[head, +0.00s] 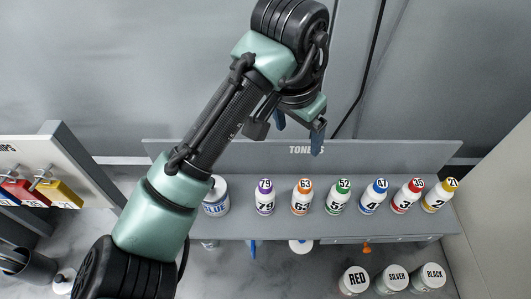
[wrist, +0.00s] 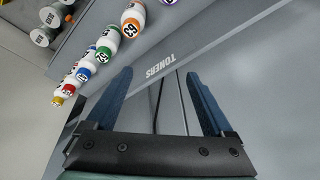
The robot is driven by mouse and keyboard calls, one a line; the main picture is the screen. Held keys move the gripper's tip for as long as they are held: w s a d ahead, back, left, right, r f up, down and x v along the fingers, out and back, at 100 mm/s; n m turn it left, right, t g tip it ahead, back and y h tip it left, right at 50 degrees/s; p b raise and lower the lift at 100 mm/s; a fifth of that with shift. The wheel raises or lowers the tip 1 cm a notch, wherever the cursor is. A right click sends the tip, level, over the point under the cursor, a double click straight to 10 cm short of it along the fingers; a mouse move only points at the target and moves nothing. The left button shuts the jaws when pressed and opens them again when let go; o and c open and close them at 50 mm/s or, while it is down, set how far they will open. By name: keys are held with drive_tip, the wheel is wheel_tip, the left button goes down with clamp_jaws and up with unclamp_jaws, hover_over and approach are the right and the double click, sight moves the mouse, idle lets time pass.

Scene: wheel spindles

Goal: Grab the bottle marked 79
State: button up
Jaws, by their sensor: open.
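The bottle marked 79 (head: 265,197) is white with a purple cap and label. It stands upright on the grey shelf (head: 330,229) marked TONERS, left of the orange 63 bottle (head: 301,197). In the wrist view only a purple-and-white bit of a bottle (wrist: 168,2) shows at the top edge, likely the same one. My gripper (head: 298,131) is open and empty, above and behind the row of bottles, in front of the grey wall. Its two blue fingers also show in the wrist view (wrist: 159,76), apart from every bottle.
Green (head: 339,197), blue (head: 373,197), red (head: 406,197) and yellow (head: 439,196) bottles continue the row rightward. A white jar marked BLUE (head: 216,197) stands left of 79, beside my arm. Several jars sit lower right, including RED (head: 354,281). A backboard (head: 370,153) rises behind the bottles.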

sight(265, 193)
drive_tip(key=s+a+g, duration=0.1)
drive_tip(key=a+y, duration=0.1)
drive_tip(key=a, duration=0.1)
drive_tip(key=s+a+f+g, duration=0.1)
drive_tip(key=a, duration=0.1)
drive_tip(key=shift+s+a+g+p, duration=0.2)
drive_tip(key=shift+s+g+p, duration=0.1)
drive_tip(key=shift+s+p, duration=0.05)
drive_tip(key=shift+y, duration=0.3)
drive_tip(key=f, duration=0.2)
drive_tip(key=f+b, duration=0.1)
drive_tip(key=f, duration=0.1)
drive_tip(key=s+f, duration=0.1)
drive_tip(key=f, duration=0.2)
drive_tip(key=shift+w+f, duration=0.1)
drive_tip(key=shift+f, duration=0.4)
drive_tip(key=shift+s+f+p, duration=0.15)
drive_tip(key=shift+f+p, duration=0.1)
drive_tip(key=shift+f, duration=1.05)
drive_tip(key=shift+s+f+p, duration=0.15)
drive_tip(key=shift+f+p, duration=0.05)
drive_tip(key=shift+f, duration=1.1)
drive_tip(key=shift+c, duration=0.3)
drive_tip(key=shift+a, duration=0.1)
clamp_jaws()
